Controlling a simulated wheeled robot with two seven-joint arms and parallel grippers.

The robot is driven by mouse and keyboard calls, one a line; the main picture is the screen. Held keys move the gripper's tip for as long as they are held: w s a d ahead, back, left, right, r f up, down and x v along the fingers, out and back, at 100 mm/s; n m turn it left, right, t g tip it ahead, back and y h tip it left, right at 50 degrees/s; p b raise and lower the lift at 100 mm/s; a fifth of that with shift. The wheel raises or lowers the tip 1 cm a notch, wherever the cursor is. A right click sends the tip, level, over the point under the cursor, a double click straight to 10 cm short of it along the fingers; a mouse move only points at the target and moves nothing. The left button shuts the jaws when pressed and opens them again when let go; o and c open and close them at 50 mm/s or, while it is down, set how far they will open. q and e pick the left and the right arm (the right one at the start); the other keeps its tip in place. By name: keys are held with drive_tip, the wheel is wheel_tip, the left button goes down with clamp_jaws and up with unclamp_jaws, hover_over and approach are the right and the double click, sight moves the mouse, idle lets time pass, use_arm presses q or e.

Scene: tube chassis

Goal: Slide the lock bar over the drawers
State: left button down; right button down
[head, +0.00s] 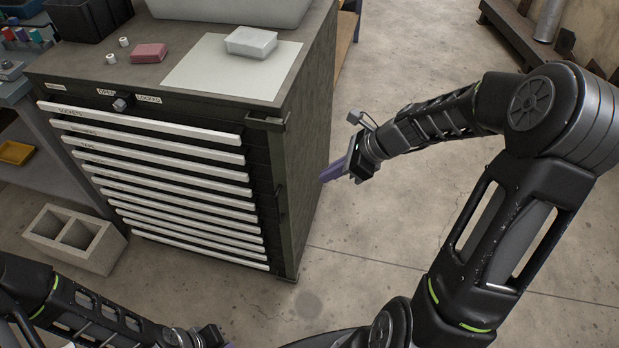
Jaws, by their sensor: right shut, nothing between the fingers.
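The drawer cabinet (308,150) is dark, with a stack of drawers (165,160) that have long pale handles and look closed. A dark upright bar, apparently the lock bar (282,200), stands at the front right edge, beside the drawer handles, with a bracket at its top. A small knob (120,104) sits on the top front strip between the OPEN and LOCKED labels. My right gripper (328,174), with purple fingers, is shut and empty, to the right of the cabinet's side. My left gripper (228,344) is at the bottom edge, mostly cut off.
On the cabinet top are a grey bin (235,12), a white sheet (215,70), a pale box (251,42) and a pink block (149,53). A concrete block (95,250) lies on the floor at left. The floor (350,240) right of the cabinet is clear.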

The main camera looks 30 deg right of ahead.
sight(276, 183)
drive_tip(key=w+a+r+x, duration=0.1)
drive_tip(key=x, duration=1.1)
drive_tip(key=shift+w+a, duration=0.35)
drive_tip(key=shift+a, duration=0.05)
drive_tip(key=shift+w+a+r+p, duration=0.1)
drive_tip(key=shift+w+a+p, duration=0.1)
drive_tip(key=shift+w+a, duration=0.35)
drive_tip(key=shift+w+a+r+p, duration=0.15)
drive_tip(key=shift+w+a, duration=0.25)
drive_tip(key=shift+a, duration=0.3)
drive_tip(key=shift+w+a+f, duration=0.15)
drive_tip(key=shift+w+a, duration=0.15)
